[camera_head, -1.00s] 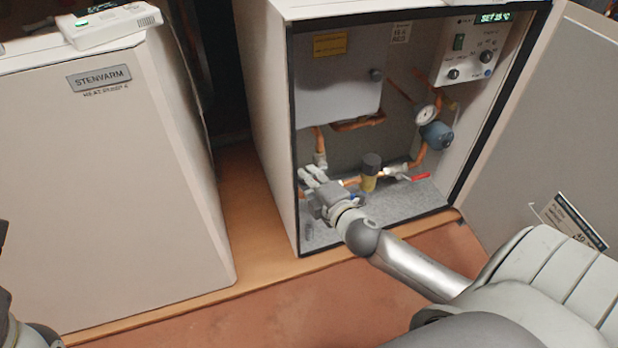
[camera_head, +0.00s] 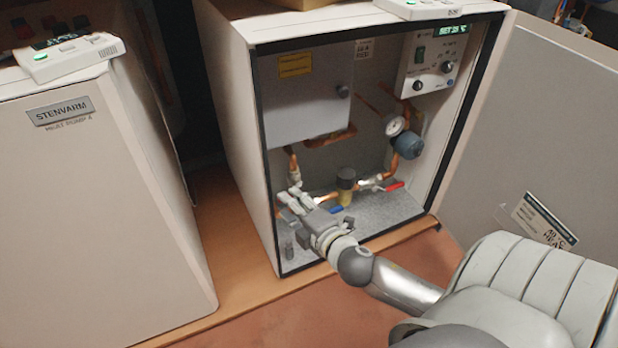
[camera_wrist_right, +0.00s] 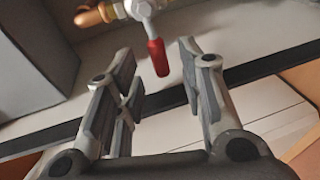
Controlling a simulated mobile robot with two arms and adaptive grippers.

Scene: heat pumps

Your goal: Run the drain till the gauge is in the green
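The pressure gauge (camera_head: 395,126) has a white round face inside the open heat pump cabinet; its needle and green zone are too small to read. My right gripper (camera_head: 294,201) is inside the cabinet, low at the left of the pipework. In the right wrist view my right gripper (camera_wrist_right: 157,68) is open, with a red valve lever (camera_wrist_right: 157,57) ahead between its fingers, not clasped. In the head view a red lever (camera_head: 395,187) shows at the right and a blue lever (camera_head: 336,210) beside my gripper. I cannot tell which lever is the drain's. My left gripper is out of view.
The cabinet door (camera_head: 545,130) stands open at the right. Inside are a grey box (camera_head: 305,100), a control panel (camera_head: 432,62) and a yellow-bodied, dark-capped fitting (camera_head: 346,190). A closed heat pump (camera_head: 80,200) stands at the left. Grey controllers lie on both units.

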